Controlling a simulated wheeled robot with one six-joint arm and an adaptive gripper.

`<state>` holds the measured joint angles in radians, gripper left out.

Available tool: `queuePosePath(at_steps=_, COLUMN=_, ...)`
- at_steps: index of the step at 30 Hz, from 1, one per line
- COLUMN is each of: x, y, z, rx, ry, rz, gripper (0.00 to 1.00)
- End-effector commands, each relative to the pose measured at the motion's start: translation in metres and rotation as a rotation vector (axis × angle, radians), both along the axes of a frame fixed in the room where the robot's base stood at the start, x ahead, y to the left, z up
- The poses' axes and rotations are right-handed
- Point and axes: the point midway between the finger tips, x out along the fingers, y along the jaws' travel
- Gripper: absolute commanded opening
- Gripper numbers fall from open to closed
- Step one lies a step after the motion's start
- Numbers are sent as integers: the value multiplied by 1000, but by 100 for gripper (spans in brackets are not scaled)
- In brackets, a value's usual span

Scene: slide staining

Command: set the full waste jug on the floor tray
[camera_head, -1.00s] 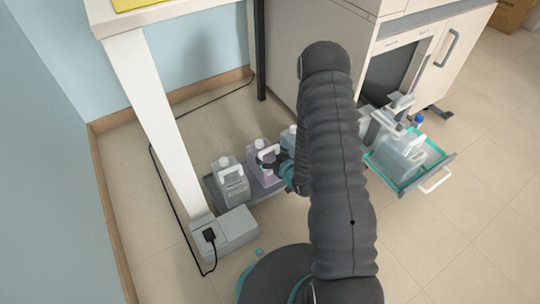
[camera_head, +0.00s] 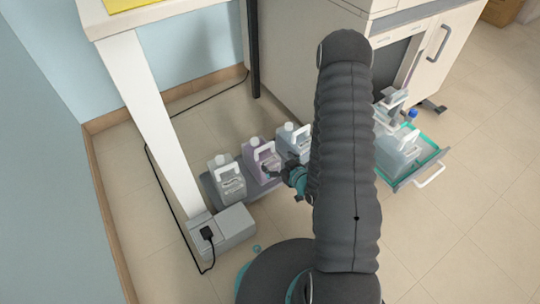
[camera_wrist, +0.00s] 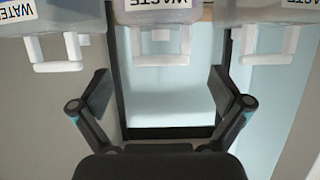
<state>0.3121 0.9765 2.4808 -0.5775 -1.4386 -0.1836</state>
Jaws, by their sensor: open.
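My gripper (camera_head: 282,171) is open and empty in front of the middle jug. In the wrist view my gripper (camera_wrist: 160,88) has its fingers spread, with a gap to the middle handle. My arm hides the tray's right part.
A white table leg (camera_head: 150,120), a grey box (camera_head: 232,226) and a black cable stand left. Front floor is open.

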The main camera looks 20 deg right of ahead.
Motion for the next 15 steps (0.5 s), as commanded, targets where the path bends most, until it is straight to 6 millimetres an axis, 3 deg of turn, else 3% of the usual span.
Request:
queuePosePath(at_steps=8, x=-29, y=-10, z=13, rx=0, ry=-1, rz=-1, gripper=100)
queuePosePath(at_steps=15, x=-20, y=-14, z=29, rx=-57, ry=26, rz=9, gripper=100)
